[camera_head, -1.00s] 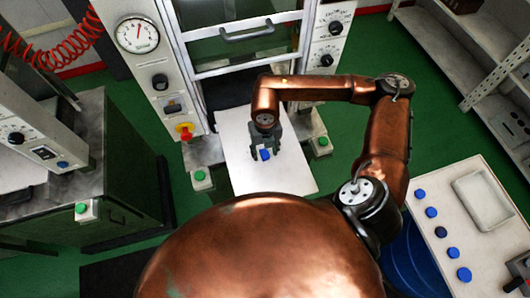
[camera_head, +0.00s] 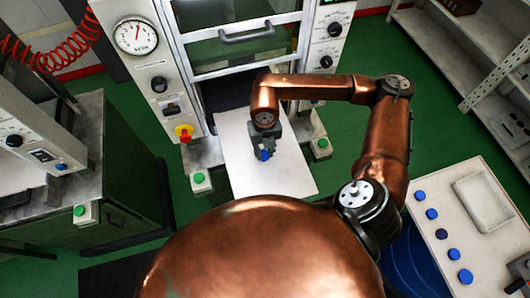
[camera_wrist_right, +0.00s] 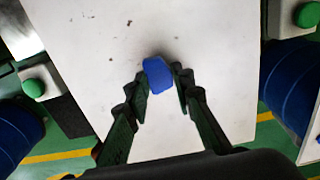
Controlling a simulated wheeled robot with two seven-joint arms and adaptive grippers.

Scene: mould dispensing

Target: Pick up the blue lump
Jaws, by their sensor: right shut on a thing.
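The blue lump (camera_head: 265,155) is at the white board (camera_head: 290,178) in front of the press. It also shows in the right wrist view (camera_wrist_right: 158,75), between the fingertips of my right gripper (camera_wrist_right: 160,80). In the head view my right gripper (camera_head: 264,150) points down over the board and is shut on the lump. I cannot tell whether the lump still touches the board.
A pale table (camera_head: 490,237) at the right carries several other blue lumps and a white tray (camera_head: 483,200). The press frame (camera_head: 245,70) stands behind the board. Green buttons (camera_head: 198,178) flank it. A dark cabinet (camera_head: 125,185) stands at the left.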

